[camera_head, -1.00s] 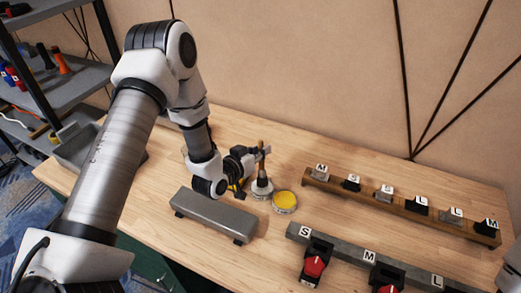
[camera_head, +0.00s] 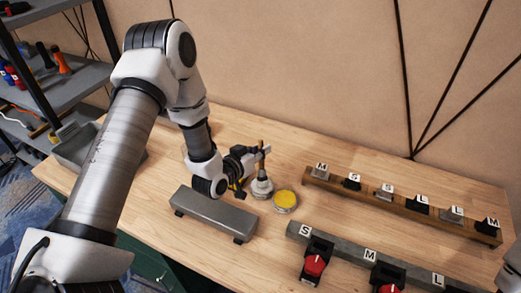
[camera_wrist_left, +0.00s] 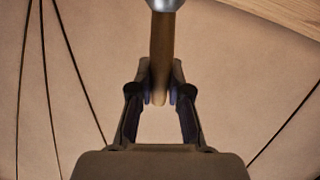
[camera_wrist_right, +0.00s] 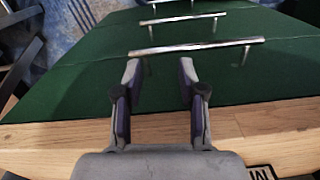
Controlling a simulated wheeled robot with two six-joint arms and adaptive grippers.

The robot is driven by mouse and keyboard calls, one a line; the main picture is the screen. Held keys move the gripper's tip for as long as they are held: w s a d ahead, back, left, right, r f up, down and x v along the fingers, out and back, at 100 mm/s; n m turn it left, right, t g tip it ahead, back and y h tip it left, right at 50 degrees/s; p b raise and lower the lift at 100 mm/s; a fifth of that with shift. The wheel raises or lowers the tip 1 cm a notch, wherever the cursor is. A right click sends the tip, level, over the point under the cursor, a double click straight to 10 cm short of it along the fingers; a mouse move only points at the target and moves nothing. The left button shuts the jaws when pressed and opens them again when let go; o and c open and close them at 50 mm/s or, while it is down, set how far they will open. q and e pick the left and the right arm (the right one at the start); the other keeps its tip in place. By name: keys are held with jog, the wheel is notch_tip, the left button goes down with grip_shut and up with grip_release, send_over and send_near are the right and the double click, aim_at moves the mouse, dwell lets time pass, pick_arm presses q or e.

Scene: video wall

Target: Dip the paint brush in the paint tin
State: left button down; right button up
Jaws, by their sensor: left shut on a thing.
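The paint brush has a wooden handle (camera_head: 261,158) and stands roughly upright, bristle end down. My left gripper (camera_head: 262,151) is shut on the handle, which also shows between the fingers in the left wrist view (camera_wrist_left: 161,75). A silvery part (camera_wrist_left: 165,4) of the brush shows at the top of that view. A pale round shape (camera_head: 261,189) is at the brush's lower end; I cannot tell whether it is a holder. The paint tin (camera_head: 285,202), with yellow paint on top, stands just right of the brush. My right gripper (camera_wrist_right: 158,82) is open and empty.
A grey bench-like block (camera_head: 214,214) lies in front of the left gripper. A wooden rack (camera_head: 400,205) with lettered pieces and a grey strip (camera_head: 345,250) with red-knobbed devices are at right. Green drawers (camera_wrist_right: 70,75) with metal handles face the right gripper.

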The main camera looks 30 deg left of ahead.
dwell(0.4)
pick_arm(q)
notch_tip(320, 180, up, 7)
jog(key=p, duration=0.5)
pick_arm(e)
notch_tip(320, 180, up, 5)
dwell(0.4)
